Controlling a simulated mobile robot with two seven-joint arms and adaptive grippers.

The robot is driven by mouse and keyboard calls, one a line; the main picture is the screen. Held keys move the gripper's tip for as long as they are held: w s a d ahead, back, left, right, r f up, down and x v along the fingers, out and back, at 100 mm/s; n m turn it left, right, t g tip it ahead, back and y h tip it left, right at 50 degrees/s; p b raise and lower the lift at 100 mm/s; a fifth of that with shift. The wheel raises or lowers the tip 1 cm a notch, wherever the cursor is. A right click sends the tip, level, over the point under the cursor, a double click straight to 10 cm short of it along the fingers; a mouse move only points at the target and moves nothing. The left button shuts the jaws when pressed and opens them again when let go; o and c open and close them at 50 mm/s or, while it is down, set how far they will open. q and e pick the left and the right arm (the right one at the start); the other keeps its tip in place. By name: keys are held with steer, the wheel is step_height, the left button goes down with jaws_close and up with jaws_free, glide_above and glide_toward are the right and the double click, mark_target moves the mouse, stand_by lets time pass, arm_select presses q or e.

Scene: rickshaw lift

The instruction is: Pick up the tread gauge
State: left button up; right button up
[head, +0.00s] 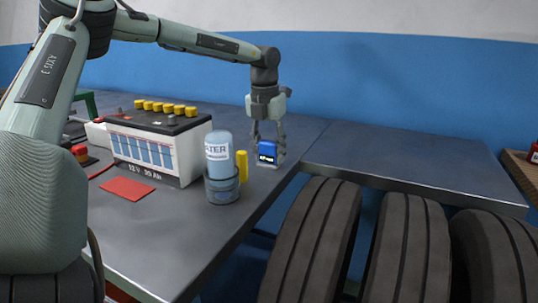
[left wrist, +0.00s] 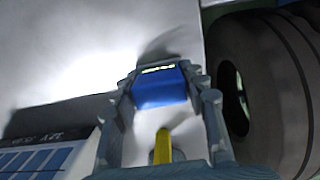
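The tread gauge, a small blue block with a lit display (head: 267,152), stands on the grey table near its right edge. In the left wrist view the gauge (left wrist: 160,90) lies between my two fingertips, its display at the top. My left gripper (head: 268,142) points down from above, with one finger on each side of the gauge. The fingers look spread around it, and firm contact cannot be made out. My right gripper is in neither view.
A water bottle in a grey bucket (head: 222,190) and a yellow cylinder (head: 242,166) stand close by. A battery (head: 155,150) with yellow caps and a red card (head: 128,188) lie left. Large tyres (head: 405,250) fill the front right. The right tabletop (head: 410,165) is clear.

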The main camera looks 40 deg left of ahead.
mark_target(269, 141)
arm_select(q)
steer(key=c, duration=0.4)
step_height(269, 141, up, 10)
steer(key=shift+r, duration=0.1)
